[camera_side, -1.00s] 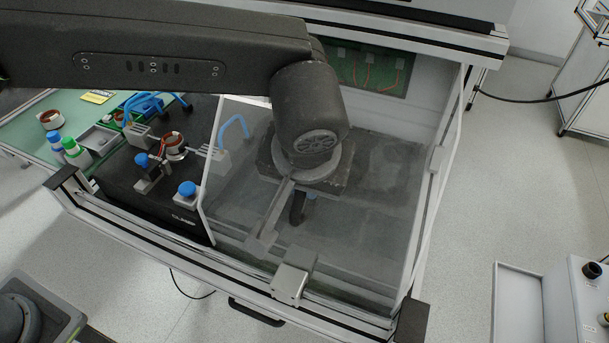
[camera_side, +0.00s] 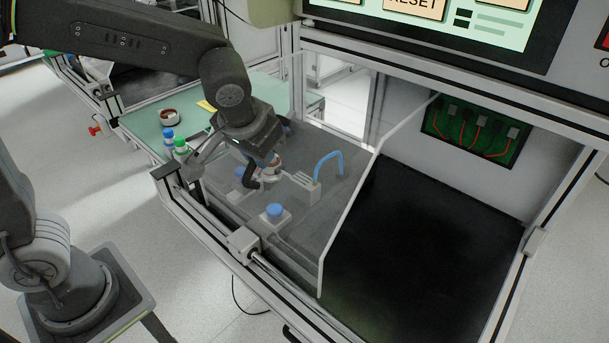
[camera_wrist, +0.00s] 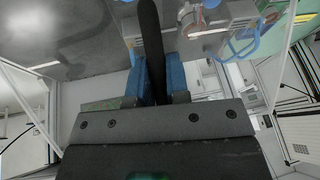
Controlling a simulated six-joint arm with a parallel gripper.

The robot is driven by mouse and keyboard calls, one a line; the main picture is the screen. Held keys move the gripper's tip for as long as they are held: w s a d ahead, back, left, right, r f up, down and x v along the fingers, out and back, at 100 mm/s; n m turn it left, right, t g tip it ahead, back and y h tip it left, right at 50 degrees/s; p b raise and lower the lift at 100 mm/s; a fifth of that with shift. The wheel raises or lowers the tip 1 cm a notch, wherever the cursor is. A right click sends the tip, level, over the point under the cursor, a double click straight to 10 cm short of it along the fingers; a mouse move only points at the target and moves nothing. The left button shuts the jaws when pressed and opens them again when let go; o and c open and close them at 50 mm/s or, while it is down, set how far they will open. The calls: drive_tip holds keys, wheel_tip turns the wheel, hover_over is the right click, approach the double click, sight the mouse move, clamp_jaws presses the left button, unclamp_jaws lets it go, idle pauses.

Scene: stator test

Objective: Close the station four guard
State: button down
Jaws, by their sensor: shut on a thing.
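The station guard (camera_side: 318,222) is a clear panel with a pale right edge. In the side view it spans the left part of the station, over the clamp fixture. My gripper (camera_side: 262,166) is at the guard's front left, partly hidden by my wrist. In the wrist view my gripper (camera_wrist: 156,78) has its blue fingers shut on a black handle (camera_wrist: 151,40), which runs up between them. The handle (camera_side: 250,180) also shows as a dark curved piece in the side view. Blue clamp knobs (camera_side: 275,210) and a copper-wound stator (camera_side: 273,168) show through the panel.
The right part of the station is an open, empty black floor (camera_side: 410,240). A front rail (camera_side: 275,280) carries a grey block (camera_side: 243,241). A control screen (camera_side: 430,25) is above.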

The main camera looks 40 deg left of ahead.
hover_over(229, 154)
drive_tip(key=shift+r, duration=0.1)
idle(0.4)
drive_tip(key=c, duration=1.4)
unclamp_jaws()
drive_tip(key=v, duration=1.3)
drive_tip(key=shift+r, duration=0.4)
drive_tip(key=shift+s, duration=0.1)
drive_tip(key=s+d+f+m+t+h, duration=0.1)
drive_tip(key=s+f+h, duration=0.1)
drive_tip(key=s+f, duration=0.7)
drive_tip(key=shift+d, duration=0.2)
